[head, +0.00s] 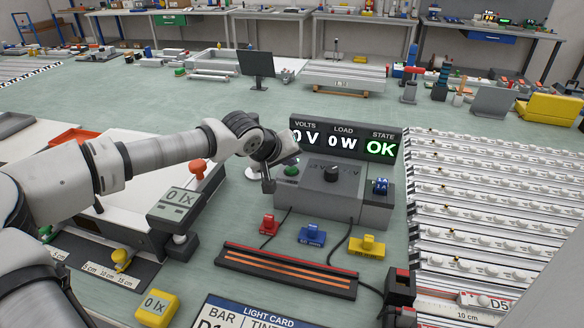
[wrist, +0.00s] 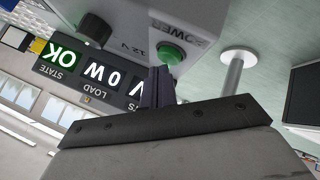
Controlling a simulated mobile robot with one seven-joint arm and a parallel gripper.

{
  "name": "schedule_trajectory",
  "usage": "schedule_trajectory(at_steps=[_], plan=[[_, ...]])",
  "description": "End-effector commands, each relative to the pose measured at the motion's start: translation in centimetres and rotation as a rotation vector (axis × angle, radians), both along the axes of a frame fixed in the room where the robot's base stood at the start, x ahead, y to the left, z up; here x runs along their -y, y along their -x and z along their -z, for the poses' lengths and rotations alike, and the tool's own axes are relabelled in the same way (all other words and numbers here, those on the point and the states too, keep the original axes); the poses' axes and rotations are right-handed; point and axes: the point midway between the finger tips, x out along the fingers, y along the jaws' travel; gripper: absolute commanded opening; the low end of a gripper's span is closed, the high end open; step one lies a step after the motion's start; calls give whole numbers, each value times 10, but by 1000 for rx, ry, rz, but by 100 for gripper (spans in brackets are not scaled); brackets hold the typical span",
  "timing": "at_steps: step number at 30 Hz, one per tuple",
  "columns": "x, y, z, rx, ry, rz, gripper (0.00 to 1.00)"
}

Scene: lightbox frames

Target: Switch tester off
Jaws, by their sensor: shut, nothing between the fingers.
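The tester (head: 330,196) is a grey box on the green bench, with a green power button (head: 291,171) at its left and a black knob (head: 331,173) in the middle. Its display (head: 345,140) reads 0 V, 0 W and a green OK; the left end is partly hidden by my arm. My gripper (head: 268,186) is shut and empty, just left of the button. In the wrist view the picture is upside down; the green button (wrist: 171,54) shows by the word POWER, and my shut fingertips (wrist: 158,76) are close to it. I cannot tell whether they touch.
Red (head: 269,224), blue (head: 312,236) and yellow (head: 367,246) plugs stand before the tester, with a striped rail (head: 287,270) in front. A lux meter (head: 180,203) stands left, below my arm. Ridged light strips (head: 470,200) fill the right. A dark monitor (head: 257,65) stands behind.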

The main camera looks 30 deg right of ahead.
Motion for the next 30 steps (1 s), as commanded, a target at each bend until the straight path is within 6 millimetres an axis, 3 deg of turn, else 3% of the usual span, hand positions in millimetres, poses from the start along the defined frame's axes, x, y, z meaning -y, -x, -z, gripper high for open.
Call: schedule_trajectory(at_steps=[30], plan=[[0,0,10,-1,-1,0,0]])
